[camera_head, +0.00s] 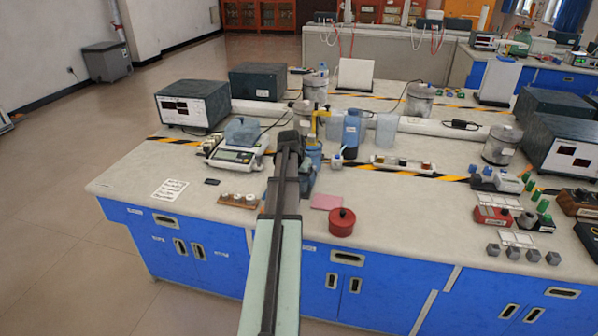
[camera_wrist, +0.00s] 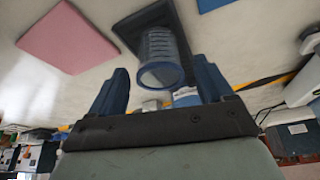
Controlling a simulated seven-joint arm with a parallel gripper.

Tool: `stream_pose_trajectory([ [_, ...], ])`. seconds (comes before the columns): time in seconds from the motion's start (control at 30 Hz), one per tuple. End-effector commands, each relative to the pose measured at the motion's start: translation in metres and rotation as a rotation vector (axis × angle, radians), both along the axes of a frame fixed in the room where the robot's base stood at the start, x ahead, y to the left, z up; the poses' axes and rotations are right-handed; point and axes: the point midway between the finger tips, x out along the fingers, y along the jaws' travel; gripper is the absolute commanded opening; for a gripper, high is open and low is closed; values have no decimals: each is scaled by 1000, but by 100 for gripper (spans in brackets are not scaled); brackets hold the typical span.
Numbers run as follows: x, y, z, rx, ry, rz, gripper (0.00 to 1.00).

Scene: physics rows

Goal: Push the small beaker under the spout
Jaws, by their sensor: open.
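In the wrist view, the small beaker (camera_wrist: 160,58) is a clear ribbed cylinder with a blue rim, on or over a dark patch of the bench. My gripper (camera_wrist: 161,68) is open. Its two dark blue fingers lie either side of the beaker in the picture, with gaps showing; I cannot tell its distance ahead. In the head view, my gripper (camera_head: 290,148) reaches over the bench beside blue equipment (camera_head: 314,155), and my arm hides the beaker. A yellow upright part (camera_head: 321,118), possibly the spout, stands just behind; the spout is not clear in the wrist view.
A balance (camera_head: 235,155) stands left of my gripper. A blue bottle (camera_head: 351,133) and clear beakers (camera_head: 386,130) stand behind right. A pink pad (camera_head: 326,202) and red pot (camera_head: 341,222) lie to the right near the front edge.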

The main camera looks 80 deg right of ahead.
Motion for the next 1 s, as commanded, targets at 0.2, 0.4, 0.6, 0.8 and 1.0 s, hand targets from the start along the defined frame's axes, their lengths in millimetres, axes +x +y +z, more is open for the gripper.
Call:
stream_pose_trajectory([
  [0.2, -1, -5, -12, 0, 0, 0, 80],
  [0.4, -1, -6, -14, -1, 0, 0, 80],
  [0.6, -1, -6, -14, 0, 0, 0, 76],
  [0.8, -1, -6, -14, 0, 0, 0, 57],
  [1.0, -1, -6, -14, 0, 0, 0, 38],
])
